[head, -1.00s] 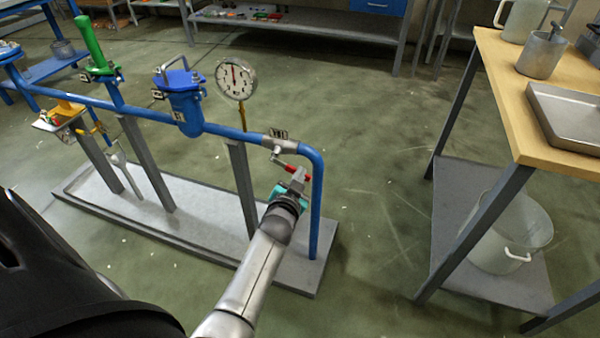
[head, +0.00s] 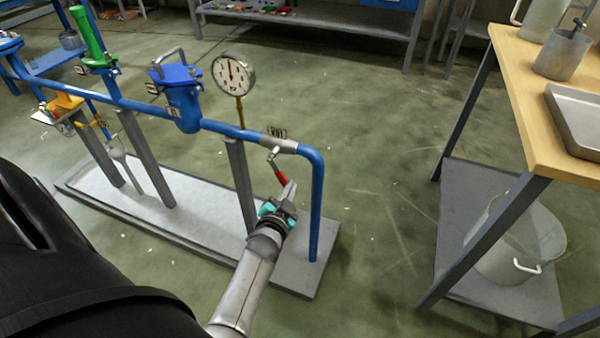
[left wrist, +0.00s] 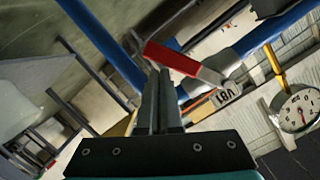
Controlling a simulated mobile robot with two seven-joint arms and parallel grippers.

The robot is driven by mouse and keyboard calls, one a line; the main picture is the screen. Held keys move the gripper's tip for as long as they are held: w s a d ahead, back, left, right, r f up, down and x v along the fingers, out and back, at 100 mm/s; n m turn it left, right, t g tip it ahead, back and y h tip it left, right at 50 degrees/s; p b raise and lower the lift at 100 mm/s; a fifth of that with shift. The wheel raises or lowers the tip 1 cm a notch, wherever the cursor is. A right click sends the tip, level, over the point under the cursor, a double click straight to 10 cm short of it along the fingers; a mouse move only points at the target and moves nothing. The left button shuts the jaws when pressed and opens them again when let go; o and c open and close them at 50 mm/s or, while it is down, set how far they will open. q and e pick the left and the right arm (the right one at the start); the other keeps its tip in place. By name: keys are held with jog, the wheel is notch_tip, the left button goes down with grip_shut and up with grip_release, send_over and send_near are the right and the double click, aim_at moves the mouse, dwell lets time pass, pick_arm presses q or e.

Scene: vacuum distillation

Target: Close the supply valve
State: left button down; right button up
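The valve is a grey body (head: 279,145) near the right end of the blue pipe, with a small tag above it. Its red lever (head: 281,179) hangs below the body, slanting down and slightly right. In the left wrist view the red lever (left wrist: 172,60) lies across the fingertips, with the grey valve body (left wrist: 221,63) to its right. My left gripper (head: 290,188) has its fingers together, tips beside the lever on its right. In the left wrist view the gripper (left wrist: 158,75) is close to the lever's free end; contact is likely but not clear. My right gripper is not in view.
The blue pipe (head: 317,205) bends down to the grey base plate (head: 215,235). A pressure gauge (head: 233,74), a blue filter housing (head: 182,100) and a green handle (head: 86,35) stand along the pipe. A wooden-topped table (head: 520,110) is on the right, with open floor between.

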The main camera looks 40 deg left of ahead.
pick_arm(q)
jog(key=shift+s+a+f, duration=0.25)
jog(key=shift+a+f, duration=0.35)
jog(key=shift+a, duration=0.25)
jog(key=shift+s+a+f, duration=0.2)
jog(key=shift+a+f, duration=0.4)
jog(key=shift+a, duration=0.2)
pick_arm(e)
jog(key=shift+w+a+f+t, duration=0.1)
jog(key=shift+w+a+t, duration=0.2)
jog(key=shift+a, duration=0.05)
pick_arm(q)
jog(key=p+v, duration=0.6)
jog(key=v, duration=0.9)
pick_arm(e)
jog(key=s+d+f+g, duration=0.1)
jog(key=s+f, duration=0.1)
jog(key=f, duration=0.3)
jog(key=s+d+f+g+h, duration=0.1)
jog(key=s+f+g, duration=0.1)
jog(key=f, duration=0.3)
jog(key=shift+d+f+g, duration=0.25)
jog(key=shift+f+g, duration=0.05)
pick_arm(q)
jog(key=shift+s, duration=0.15)
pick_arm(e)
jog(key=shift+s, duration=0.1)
